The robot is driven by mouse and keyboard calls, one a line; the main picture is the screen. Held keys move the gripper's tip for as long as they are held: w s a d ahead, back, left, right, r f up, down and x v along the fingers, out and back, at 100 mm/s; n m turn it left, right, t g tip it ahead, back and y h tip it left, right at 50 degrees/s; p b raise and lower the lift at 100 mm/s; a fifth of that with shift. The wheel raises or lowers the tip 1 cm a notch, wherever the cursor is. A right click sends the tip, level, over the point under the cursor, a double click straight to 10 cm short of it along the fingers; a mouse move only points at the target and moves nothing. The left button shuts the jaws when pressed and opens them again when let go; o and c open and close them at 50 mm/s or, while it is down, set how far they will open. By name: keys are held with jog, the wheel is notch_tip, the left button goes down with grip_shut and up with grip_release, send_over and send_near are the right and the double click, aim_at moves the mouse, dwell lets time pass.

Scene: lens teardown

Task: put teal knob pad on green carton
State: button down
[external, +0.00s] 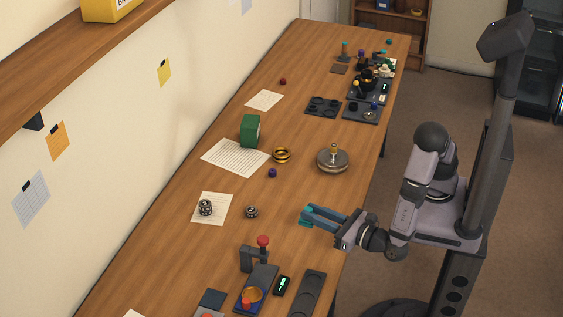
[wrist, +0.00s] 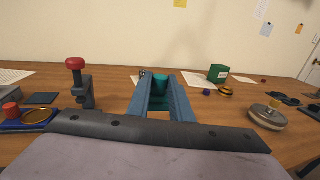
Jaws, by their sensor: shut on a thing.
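My gripper (external: 324,217) reaches low over the near side of the wooden table, its fingers pointing left in the external view. It is shut on a teal knob pad (external: 305,222), which shows at the fingertips. In the wrist view the teal knob pad (wrist: 160,86) sits between the two blue-grey fingers, partly hidden by them. The green carton (external: 250,130) stands upright at the wall side of the table, on the edge of a printed sheet, well apart from my gripper. It also shows in the wrist view (wrist: 218,74), right of the fingers.
A round metal dish with a brass knob (external: 333,160) stands right of the carton. Brass rings (external: 282,155) and a small purple knob (external: 272,173) lie between. A red-topped press (external: 255,257) stands at the front.

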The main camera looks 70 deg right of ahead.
jog(key=w+d+r+m+g+h+b, duration=0.1)
jog(key=w+d+m+g+h, duration=0.35)
jog(key=d, duration=1.15)
jog(key=w+d+r+m+g+h+b, duration=0.1)
jog(key=w+d+m+g+h, duration=0.4)
jog(key=d, duration=1.2)
jog(key=w+d+r+m+g+h+b, duration=0.1)
jog(key=w+d+r+m+g+h, duration=0.35)
jog(key=d, duration=1.15)
notch_tip(320, 180, up, 3)
jog(key=n+t+y, duration=0.9)
jog(key=n+t, duration=0.1)
jog(key=t, duration=0.2)
send_over(253, 123)
jog(key=shift+s+a+f+p, duration=0.1)
jog(key=shift+f+p, duration=0.1)
jog(key=shift+f, duration=2.35)
jog(key=shift+s+f+p, duration=0.1)
jog(key=shift+f+p, duration=0.05)
jog(key=shift+f, duration=2.35)
jog(key=shift+f+b, duration=0.2)
jog(key=shift+b, duration=0.1)
